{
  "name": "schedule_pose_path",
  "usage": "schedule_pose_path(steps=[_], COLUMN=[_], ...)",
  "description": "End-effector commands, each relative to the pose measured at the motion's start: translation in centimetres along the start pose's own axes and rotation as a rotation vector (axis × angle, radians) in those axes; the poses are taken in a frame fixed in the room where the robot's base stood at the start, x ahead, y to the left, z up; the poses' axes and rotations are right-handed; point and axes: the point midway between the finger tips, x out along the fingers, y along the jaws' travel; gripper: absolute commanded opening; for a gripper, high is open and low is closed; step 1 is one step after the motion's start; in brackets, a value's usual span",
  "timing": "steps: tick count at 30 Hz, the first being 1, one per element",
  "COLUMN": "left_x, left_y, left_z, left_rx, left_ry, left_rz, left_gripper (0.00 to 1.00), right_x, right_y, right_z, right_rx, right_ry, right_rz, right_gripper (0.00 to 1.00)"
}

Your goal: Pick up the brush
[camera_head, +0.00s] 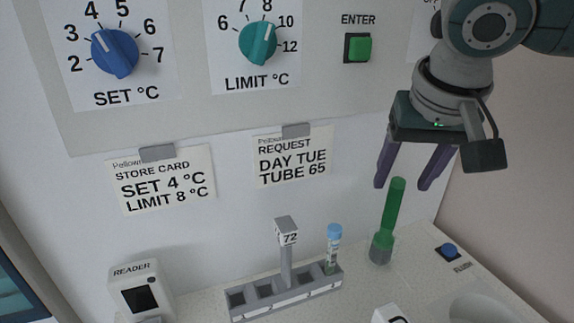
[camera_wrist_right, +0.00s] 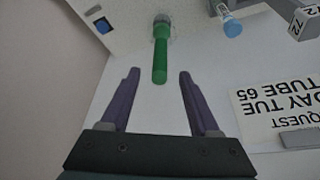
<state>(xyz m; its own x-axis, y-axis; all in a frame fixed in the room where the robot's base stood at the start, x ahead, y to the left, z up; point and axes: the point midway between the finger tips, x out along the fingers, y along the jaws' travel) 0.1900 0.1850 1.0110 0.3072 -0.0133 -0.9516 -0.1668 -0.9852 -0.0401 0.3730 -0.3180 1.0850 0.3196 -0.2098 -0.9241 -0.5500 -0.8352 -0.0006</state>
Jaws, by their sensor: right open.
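The brush is a green stick (camera_head: 393,206) standing nearly upright in a small grey holder (camera_head: 381,248) on the counter at the right. In the right wrist view the green brush (camera_wrist_right: 160,58) lies ahead of the fingertips, between their lines. My right gripper (camera_head: 404,184) is open and empty, its purple fingers pointing down just above the brush's top end. In the right wrist view the gripper's fingers (camera_wrist_right: 159,75) are spread wide, with the brush apart from both. My left gripper is in neither view.
A rack (camera_head: 286,300) left of the brush holds a blue-capped tube (camera_head: 333,248) and a post marked 72 (camera_head: 286,250). A blue flush button (camera_head: 449,250) and basin (camera_head: 487,308) are at right. A reader (camera_head: 140,290) stands left. The control panel wall (camera_head: 330,110) rises behind.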

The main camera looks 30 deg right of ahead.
Motion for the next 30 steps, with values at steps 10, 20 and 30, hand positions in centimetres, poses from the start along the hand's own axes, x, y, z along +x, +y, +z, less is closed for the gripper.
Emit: schedule_pose_path(steps=[10,20,30], left_x=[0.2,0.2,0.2], left_y=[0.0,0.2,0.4], left_z=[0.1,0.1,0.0], left_rx=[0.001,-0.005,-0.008], left_ry=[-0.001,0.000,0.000], left_rz=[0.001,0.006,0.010], left_gripper=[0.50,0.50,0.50], right_x=[4.5,4.5,4.5], right_y=[0.0,0.0,0.0], right_z=[-0.1,-0.2,-0.1], right_rx=[-0.002,-0.002,-0.002], right_ry=[0.000,0.001,0.001], right_rz=[0.001,0.000,0.000], right_gripper=[0.62,0.50,0.12])
